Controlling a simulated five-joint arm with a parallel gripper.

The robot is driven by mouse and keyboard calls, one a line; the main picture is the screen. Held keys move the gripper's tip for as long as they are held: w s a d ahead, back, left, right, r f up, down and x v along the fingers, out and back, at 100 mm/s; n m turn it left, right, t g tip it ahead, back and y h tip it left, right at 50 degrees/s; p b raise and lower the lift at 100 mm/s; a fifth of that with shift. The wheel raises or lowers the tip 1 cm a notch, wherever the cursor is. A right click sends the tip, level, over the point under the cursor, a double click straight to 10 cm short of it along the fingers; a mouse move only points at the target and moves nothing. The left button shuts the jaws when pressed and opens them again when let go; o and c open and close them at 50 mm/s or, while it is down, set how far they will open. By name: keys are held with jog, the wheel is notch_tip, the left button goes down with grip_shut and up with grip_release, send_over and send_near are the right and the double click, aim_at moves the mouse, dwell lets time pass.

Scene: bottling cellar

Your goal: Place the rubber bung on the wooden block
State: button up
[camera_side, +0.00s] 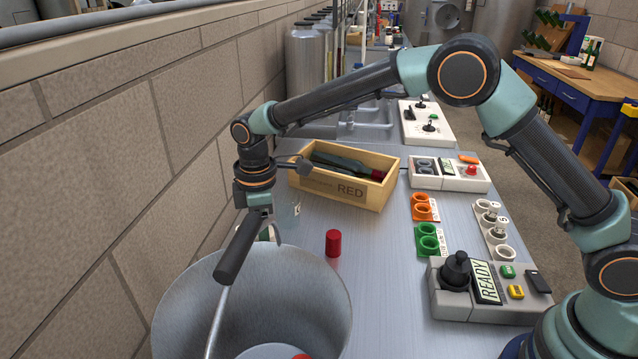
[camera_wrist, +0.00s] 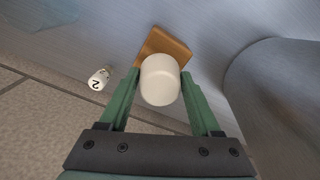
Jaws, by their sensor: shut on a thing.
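In the wrist view, the pale rubber bung (camera_wrist: 160,80) sits between the two green fingers of my gripper (camera_wrist: 160,88), which is shut on it. The brown wooden block (camera_wrist: 175,44) lies behind the bung and is partly covered by it; I cannot tell whether they touch. In the side view, my gripper (camera_side: 262,226) points down behind the bucket's dark handle grip, which hides most of the fingers. The bung and block cannot be made out there.
A grey metal bucket (camera_side: 335,285) stands close beside my gripper, its handle raised in front. A red cylinder (camera_side: 333,243) stands on the bench. A white numbered piece (camera_wrist: 98,79) lies left of the block. The wooden RED crate (camera_side: 375,196) is behind; a control box (camera_side: 452,302) is right.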

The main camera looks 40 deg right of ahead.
jog(key=shift+f, duration=1.15)
jog(key=shift+f, duration=0.1)
jog(key=o, duration=1.4)
